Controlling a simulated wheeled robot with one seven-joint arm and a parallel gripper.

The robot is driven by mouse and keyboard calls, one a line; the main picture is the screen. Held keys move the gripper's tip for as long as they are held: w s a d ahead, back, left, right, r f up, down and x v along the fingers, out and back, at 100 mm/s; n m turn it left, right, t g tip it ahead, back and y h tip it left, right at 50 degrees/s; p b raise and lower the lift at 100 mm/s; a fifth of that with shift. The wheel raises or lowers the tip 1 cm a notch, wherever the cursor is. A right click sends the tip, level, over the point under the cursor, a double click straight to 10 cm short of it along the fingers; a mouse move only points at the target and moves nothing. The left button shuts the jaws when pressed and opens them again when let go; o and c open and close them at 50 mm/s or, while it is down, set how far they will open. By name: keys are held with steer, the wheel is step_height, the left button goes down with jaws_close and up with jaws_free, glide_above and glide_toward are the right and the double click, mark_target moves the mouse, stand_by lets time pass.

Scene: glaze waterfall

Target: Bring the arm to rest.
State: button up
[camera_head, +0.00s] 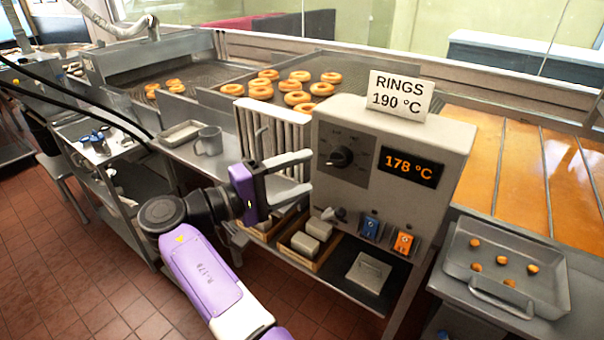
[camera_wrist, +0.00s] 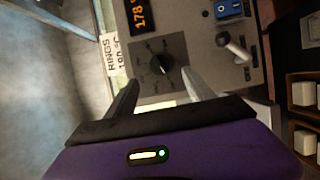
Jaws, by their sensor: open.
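My gripper (camera_head: 289,174) is open and empty, its two grey fingers apart and pointing at the left part of the control box (camera_head: 448,141). In the wrist view, my gripper (camera_wrist: 163,88) has the dial knob (camera_wrist: 162,62) visible just beyond the gap between its fingers. I cannot tell whether a finger touches the box. In the head view, the black dial knob (camera_head: 340,156) is in plain sight, to the right of and above the fingers. The display (camera_head: 411,168) reads 178 °C, and a card (camera_head: 401,96) on top reads RINGS 190 °C.
Blue (camera_head: 370,227) and orange (camera_head: 403,242) switches and a small lever (camera_head: 334,214) sit low on the box. A shelf below holds pale blocks (camera_head: 305,244). A grey mug (camera_head: 208,141) stands at left. A tray (camera_head: 553,290) with several small orange pieces is at right. Rings lie behind.

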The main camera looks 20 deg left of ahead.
steer(key=w+a+f+n+t+y, duration=0.1)
steer(key=a+f+n+y, duration=0.1)
steer(key=a+y, duration=0.35)
steer(key=w+a+f+n+t+y, duration=0.2)
steer(key=a+f+y, duration=0.1)
steer(key=a+y, duration=0.25)
steer(key=s+d+f+g+y, duration=0.3)
steer(key=s+f+y, duration=0.5)
steer(key=f, duration=0.6)
steer(key=s+d+r+m+h, duration=0.1)
steer(key=s+d+m+h, duration=0.2)
steer(key=s+d, duration=1.7)
steer(key=s+d+r+m+t+h, duration=0.1)
steer(key=s+d+m+h, duration=0.3)
steer(key=s+d+m, duration=0.6)
steer(key=s+d+r, duration=0.1)
steer(key=s+d, duration=0.9)
steer(key=d, duration=0.2)
steer(key=shift+m, duration=0.3)
